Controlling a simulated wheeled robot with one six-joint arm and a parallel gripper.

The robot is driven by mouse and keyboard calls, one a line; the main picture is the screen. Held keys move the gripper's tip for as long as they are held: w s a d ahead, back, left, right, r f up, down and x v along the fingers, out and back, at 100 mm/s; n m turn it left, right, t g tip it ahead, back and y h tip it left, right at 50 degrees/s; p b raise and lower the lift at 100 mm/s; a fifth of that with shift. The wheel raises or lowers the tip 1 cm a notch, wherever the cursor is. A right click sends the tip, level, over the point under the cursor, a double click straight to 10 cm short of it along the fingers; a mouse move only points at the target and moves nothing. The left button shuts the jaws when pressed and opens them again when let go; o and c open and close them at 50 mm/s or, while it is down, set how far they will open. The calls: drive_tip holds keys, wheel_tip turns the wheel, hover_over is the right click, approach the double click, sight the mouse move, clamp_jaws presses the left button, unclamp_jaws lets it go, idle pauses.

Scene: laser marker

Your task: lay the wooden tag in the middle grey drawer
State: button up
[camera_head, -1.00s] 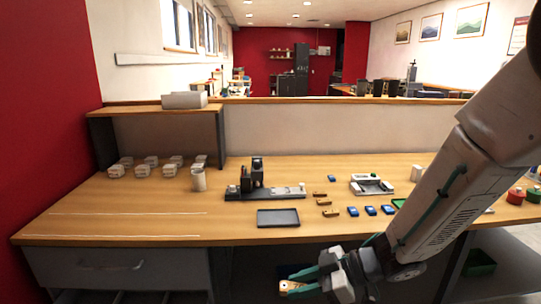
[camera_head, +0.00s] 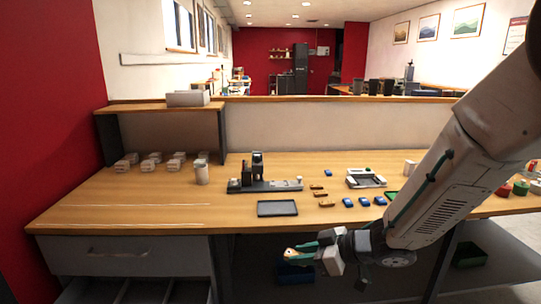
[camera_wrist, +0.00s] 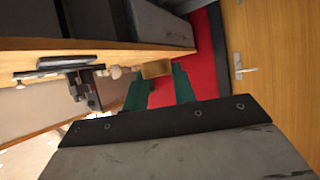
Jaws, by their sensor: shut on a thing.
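My gripper (camera_head: 302,250) is in front of the table's front edge, right of the drawer unit, with its green fingers shut on the small wooden tag (camera_head: 291,253). The tag also shows between the fingertips in the wrist view (camera_wrist: 156,69). The grey top drawer (camera_head: 70,262) at lower left is shut and has a bar handle. Below it a grey drawer (camera_head: 127,291) stands open, with dividers seen from above, cut off by the picture's bottom edge. The gripper is to the right of this drawer and apart from it. Any lower drawer is out of view.
A blue bin (camera_head: 293,275) is under the table, behind my gripper. A dark table leg (camera_head: 223,268) stands between gripper and drawers.

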drive_tip(key=w+d+f+m+t+h, duration=0.3)
drive_tip(key=w+d+m+h, duration=0.15)
drive_tip(key=w+d, duration=0.2)
drive_tip(key=w+d+f+m+t+h, duration=0.4)
drive_tip(key=w+d+m, duration=0.2)
drive_tip(key=d, duration=0.2)
drive_tip(key=s+d+f+m+h, duration=0.1)
drive_tip(key=s+d+f, duration=0.1)
drive_tip(key=f, duration=0.3)
drive_tip(key=s+d+f+m+h, duration=0.1)
drive_tip(key=s+d+f, duration=0.1)
drive_tip(key=s+f, duration=0.2)
drive_tip(key=shift+d+f, duration=0.15)
drive_tip(key=shift+f, duration=0.7)
drive_tip(key=shift+w+h, duration=0.15)
drive_tip(key=shift+h, duration=0.1)
